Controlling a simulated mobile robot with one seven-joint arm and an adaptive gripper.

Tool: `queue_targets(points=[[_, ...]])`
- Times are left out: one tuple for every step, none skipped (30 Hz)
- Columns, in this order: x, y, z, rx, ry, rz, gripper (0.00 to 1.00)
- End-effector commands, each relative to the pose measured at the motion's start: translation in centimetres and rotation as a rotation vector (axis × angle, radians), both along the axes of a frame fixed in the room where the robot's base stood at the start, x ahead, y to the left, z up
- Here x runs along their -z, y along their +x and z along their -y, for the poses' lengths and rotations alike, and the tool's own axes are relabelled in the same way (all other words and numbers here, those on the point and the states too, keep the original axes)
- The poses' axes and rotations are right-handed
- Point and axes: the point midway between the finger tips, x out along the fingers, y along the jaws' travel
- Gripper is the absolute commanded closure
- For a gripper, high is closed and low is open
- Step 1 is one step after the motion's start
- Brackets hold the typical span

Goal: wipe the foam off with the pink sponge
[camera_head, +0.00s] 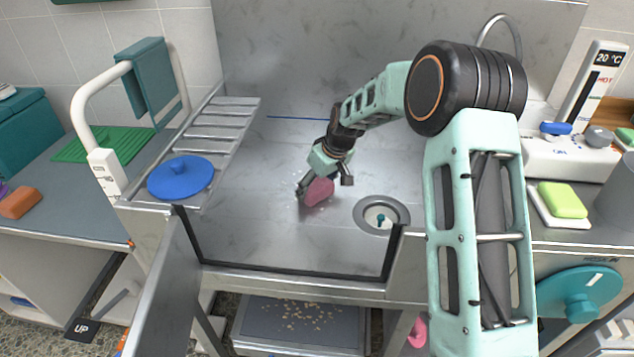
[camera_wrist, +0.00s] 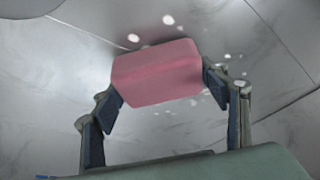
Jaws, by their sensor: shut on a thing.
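The pink sponge (camera_head: 319,191) is held low over the floor of the metal tub (camera_head: 245,215), left of the drain. It also shows in the wrist view (camera_wrist: 157,74). My gripper (camera_head: 309,188) is shut on it, with one finger on each side in the wrist view (camera_wrist: 160,88). I cannot tell for certain whether the sponge touches the metal. Several small white foam spots (camera_wrist: 168,20) lie on the metal around the sponge, above it and to its right in the wrist view. Any foam under the sponge is hidden.
The round drain (camera_head: 367,216) with a teal piece in it is right of the sponge. A slatted ramp (camera_head: 218,125) and a blue disc (camera_head: 181,177) are at the left. A green soap bar (camera_head: 562,200) is on the right ledge. The tub floor left of the sponge is clear.

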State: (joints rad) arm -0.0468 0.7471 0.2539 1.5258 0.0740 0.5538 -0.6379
Motion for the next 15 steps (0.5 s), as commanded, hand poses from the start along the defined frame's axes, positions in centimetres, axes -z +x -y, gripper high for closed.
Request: queue_targets(points=[[0.1,-0.6,0.0,-0.001,-0.001,-0.003,0.51],[0.1,-0.8,0.0,-0.001,-0.001,-0.003,0.51],[0.1,-1.1,0.0,0.000,-0.001,-0.004,0.51],[0.1,-1.2,0.0,0.000,-0.001,-0.004,0.51],[0.1,-1.3,0.0,0.001,0.000,-0.002,0.51],[0.0,-1.4,0.0,0.001,0.000,-0.002,0.51],[0.0,-1.5,0.0,0.001,0.000,-0.002,0.51],[0.0,-1.5,0.0,0.001,0.000,-0.002,0.51],[0.0,-1.6,0.0,0.001,0.000,-0.002,0.51],[0.0,-1.7,0.0,0.001,0.000,-0.002,0.51],[0.0,-1.9,0.0,0.001,0.000,-0.002,0.51],[0.1,-2.2,-0.1,0.001,0.000,-0.002,0.51],[0.1,-2.5,-0.1,0.001,0.000,-0.002,0.51],[0.1,-2.8,-0.1,0.000,0.000,-0.003,0.51],[0.1,-3.1,-0.1,0.001,0.000,-0.002,0.51]])
